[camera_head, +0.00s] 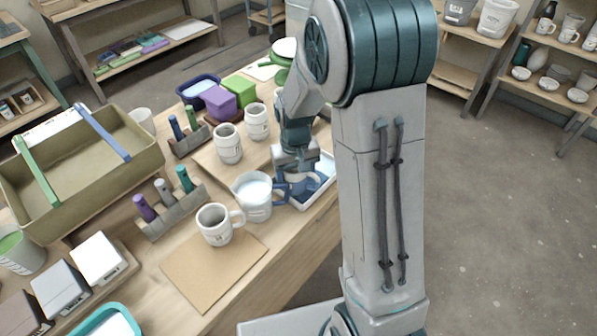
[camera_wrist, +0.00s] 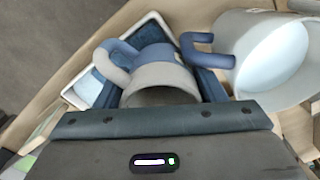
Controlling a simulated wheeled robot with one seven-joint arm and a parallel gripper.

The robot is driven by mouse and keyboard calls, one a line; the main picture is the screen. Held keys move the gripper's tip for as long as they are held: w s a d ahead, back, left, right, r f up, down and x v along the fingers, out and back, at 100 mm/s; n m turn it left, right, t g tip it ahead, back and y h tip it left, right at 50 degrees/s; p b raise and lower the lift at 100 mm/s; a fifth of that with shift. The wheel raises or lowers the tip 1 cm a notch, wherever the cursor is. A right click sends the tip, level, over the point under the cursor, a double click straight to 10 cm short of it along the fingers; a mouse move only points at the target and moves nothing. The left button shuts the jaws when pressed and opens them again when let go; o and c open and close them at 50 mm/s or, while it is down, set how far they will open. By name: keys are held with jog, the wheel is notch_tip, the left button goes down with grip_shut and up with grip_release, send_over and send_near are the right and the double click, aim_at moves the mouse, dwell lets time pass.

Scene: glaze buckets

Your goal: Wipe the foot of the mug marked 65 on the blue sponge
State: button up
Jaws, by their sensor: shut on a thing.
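My gripper (camera_head: 297,172) is shut on a mug (camera_wrist: 160,75), with one finger on each side of it. The mug is pale grey near the camera and blue on its far part. Its handle, grey and blue, points left in the wrist view. I cannot read a number on it. The mug is over or in a white tray (camera_wrist: 152,17) with a blue sponge (camera_wrist: 86,90) inside. I cannot tell whether its foot touches the sponge. The tray (camera_head: 318,196) also shows in the head view, partly hidden by my arm.
A glaze bucket (camera_head: 252,198) with pale glaze and a blue handle stands close left of the tray. Another mug (camera_head: 215,223) stands on a tan board (camera_head: 196,272). Two mugs (camera_head: 228,146) (camera_head: 257,122) stand behind. Tool racks and an olive bin (camera_head: 75,185) are left.

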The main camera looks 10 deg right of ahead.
notch_tip(320, 180, up, 7)
jog(key=p, duration=0.5)
dwell(0.4)
jog(key=shift+a+r, duration=0.1)
jog(key=shift+r, duration=0.05)
